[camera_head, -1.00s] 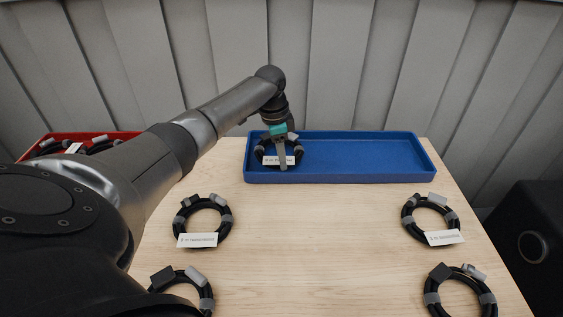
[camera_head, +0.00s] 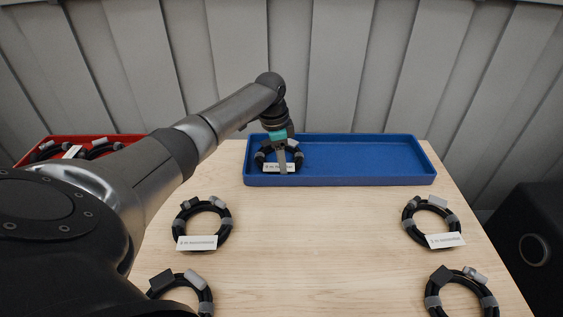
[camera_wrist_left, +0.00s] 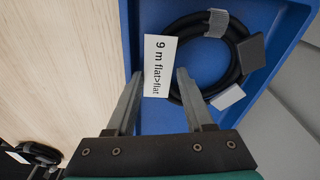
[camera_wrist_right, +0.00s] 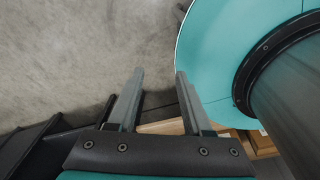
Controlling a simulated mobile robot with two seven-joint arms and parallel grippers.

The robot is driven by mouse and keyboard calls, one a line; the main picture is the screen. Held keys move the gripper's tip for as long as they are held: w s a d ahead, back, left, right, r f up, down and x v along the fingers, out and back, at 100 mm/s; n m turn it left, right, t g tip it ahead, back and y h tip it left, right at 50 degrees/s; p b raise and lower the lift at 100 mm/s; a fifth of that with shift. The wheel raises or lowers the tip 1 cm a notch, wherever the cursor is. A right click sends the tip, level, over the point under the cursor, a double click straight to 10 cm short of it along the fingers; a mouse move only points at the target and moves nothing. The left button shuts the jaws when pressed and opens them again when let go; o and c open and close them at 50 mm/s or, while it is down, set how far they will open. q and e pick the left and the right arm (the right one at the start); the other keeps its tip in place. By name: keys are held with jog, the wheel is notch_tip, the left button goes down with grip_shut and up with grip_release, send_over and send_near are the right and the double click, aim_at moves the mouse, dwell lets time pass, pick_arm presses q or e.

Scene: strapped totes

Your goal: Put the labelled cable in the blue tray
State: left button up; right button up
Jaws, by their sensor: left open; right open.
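A black coiled cable (camera_head: 261,157) lies in the left end of the blue tray (camera_head: 400,180). Its white label reads "9 m flat>flat" in the left wrist view, where the coil (camera_wrist_left: 182,25) has grey ties and grey plugs. My left gripper (camera_head: 283,170) is over the near side of this coil. In the left wrist view its fingers (camera_wrist_left: 158,75) are apart, with the label between and beyond them. My right gripper (camera_wrist_right: 160,75) is open and empty, seen only in the right wrist view over a grey floor.
Several other coils lie on the wooden table, among them a left one (camera_head: 178,224) and a right one (camera_head: 409,222), both labelled. A red tray (camera_head: 112,137) with coils stands at the far left. The table's middle and the blue tray's right part are clear.

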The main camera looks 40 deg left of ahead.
pick_arm(q)
notch_tip(320, 180, up, 12)
jog(key=s+p, duration=0.1)
jog(key=p, duration=0.2)
jog(key=shift+a+f, duration=0.15)
jog(key=shift+a, duration=0.3)
pick_arm(e)
jog(key=r, duration=0.1)
jog(key=s+a+r, duration=0.1)
jog(key=r, duration=0.1)
jog(key=shift+s+a, duration=0.35)
jog(key=shift+s, duration=0.05)
jog(key=shift+w+d, duration=0.1)
jog(key=shift+d, duration=0.1)
jog(key=shift+r, duration=0.15)
